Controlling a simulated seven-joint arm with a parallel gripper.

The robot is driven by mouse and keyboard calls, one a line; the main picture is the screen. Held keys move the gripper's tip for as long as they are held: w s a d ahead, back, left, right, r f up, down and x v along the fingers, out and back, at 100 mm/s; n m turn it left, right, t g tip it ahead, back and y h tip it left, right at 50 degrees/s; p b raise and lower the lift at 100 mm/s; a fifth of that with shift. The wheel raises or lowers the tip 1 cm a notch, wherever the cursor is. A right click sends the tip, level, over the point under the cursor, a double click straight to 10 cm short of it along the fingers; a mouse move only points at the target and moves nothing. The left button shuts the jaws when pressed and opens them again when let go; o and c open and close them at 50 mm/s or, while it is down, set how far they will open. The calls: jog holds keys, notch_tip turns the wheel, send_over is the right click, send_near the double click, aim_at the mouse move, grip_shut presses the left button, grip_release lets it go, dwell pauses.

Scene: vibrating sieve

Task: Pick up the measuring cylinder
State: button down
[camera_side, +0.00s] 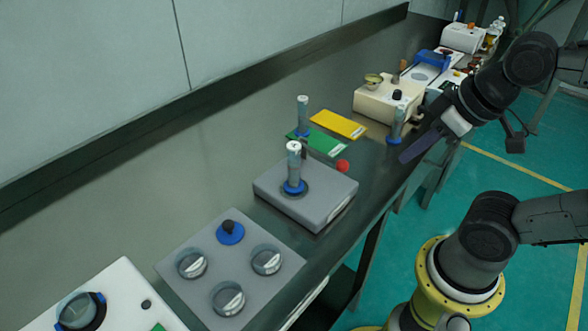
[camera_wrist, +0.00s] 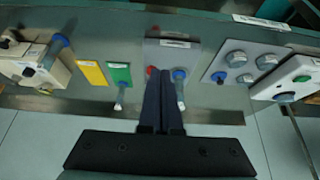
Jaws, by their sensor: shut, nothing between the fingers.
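Upright, slim measuring cylinders with blue bases stand in several places. One (camera_side: 294,168) stands on a grey box (camera_side: 328,203); another (camera_side: 303,115) stands by the green mat. A third (camera_side: 397,124) is by the cream device. In the wrist view, the box's cylinder (camera_wrist: 180,90) is just right of my fingers, the green mat's cylinder (camera_wrist: 120,98) is to their left, and the cream device's cylinder (camera_wrist: 56,50) is at far left. My gripper (camera_side: 405,157) is shut and empty, near the bench's front edge. It also shows in the wrist view (camera_wrist: 164,75).
The cream device (camera_side: 382,102) stands behind my gripper. A yellow mat (camera_side: 338,124) lies beside the green mat (camera_side: 322,141). A red knob (camera_side: 342,165) is by the grey box. A grey plate with round dishes (camera_side: 215,303) and a white device (camera_side: 125,295) are nearer the camera.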

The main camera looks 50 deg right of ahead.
jog(key=c, duration=1.6)
grip_release()
jog(key=c, duration=0.5)
grip_release()
jog(key=w+r+m+g, duration=0.1)
jog(key=w+r+m, duration=0.45)
jog(key=m, duration=0.45)
jog(key=m+g, duration=0.4)
jog(key=m, duration=0.1)
send_over(294, 174)
jog(key=d, duration=0.1)
jog(key=f, duration=0.4)
jog(key=shift+w+d, duration=0.15)
jog(key=shift+w, duration=0.15)
jog(key=shift+g, duration=0.3)
jog(key=f, duration=0.8)
jog(key=shift+a+f, duration=0.2)
jog(key=shift+f, duration=0.1)
jog(key=shift+w+f, duration=0.15)
jog(key=shift+f, duration=2.9)
